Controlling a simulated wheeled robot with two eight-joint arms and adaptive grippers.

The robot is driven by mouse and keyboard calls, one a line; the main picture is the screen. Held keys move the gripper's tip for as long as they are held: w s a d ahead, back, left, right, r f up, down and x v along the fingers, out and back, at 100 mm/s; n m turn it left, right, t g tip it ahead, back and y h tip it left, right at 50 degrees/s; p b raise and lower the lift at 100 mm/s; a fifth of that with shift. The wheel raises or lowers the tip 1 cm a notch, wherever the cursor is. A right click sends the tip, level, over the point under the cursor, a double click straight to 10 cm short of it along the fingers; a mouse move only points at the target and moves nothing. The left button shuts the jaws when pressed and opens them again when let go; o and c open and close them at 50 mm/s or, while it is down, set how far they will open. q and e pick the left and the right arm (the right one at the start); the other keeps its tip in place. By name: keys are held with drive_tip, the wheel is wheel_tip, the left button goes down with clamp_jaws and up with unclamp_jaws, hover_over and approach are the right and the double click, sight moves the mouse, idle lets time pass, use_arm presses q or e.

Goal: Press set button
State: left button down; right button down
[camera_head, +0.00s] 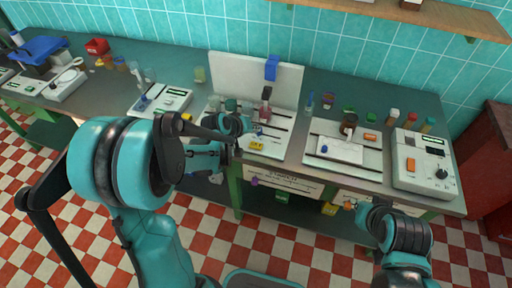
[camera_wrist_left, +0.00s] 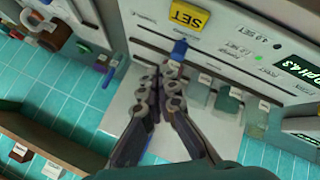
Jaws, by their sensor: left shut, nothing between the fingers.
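The yellow SET button (camera_head: 257,147) is on the front part of a pale panel on the bench. In the left wrist view the SET button (camera_wrist_left: 188,17) is at the top, beyond the fingertips. My left gripper (camera_head: 240,124) is over the panel, beside the button, and is shut and empty. In the left wrist view its fingertips (camera_wrist_left: 168,72) are together just short of a blue slider knob (camera_wrist_left: 180,48), apart from the button. Whether they touch the knob I cannot tell. My right gripper (camera_head: 372,212) is low in front of the bench; its fingers are unclear.
A white upright board (camera_head: 255,80) with a blue clip stands behind the panel. A green display (camera_wrist_left: 300,67) is beside the button. To the right are another panel (camera_head: 345,165) and a grey device (camera_head: 422,165) with a dial. Small jars line the back.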

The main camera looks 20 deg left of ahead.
sight(255, 146)
use_arm(q)
drive_tip(key=shift+f+b, duration=2.25)
drive_tip(key=shift+f, duration=0.85)
drive_tip(key=shift+f+b, duration=0.45)
drive_tip(key=shift+f+b, duration=0.45)
drive_tip(key=shift+r, duration=0.1)
drive_tip(key=shift+r+p, duration=0.7)
drive_tip(key=shift+r, duration=0.1)
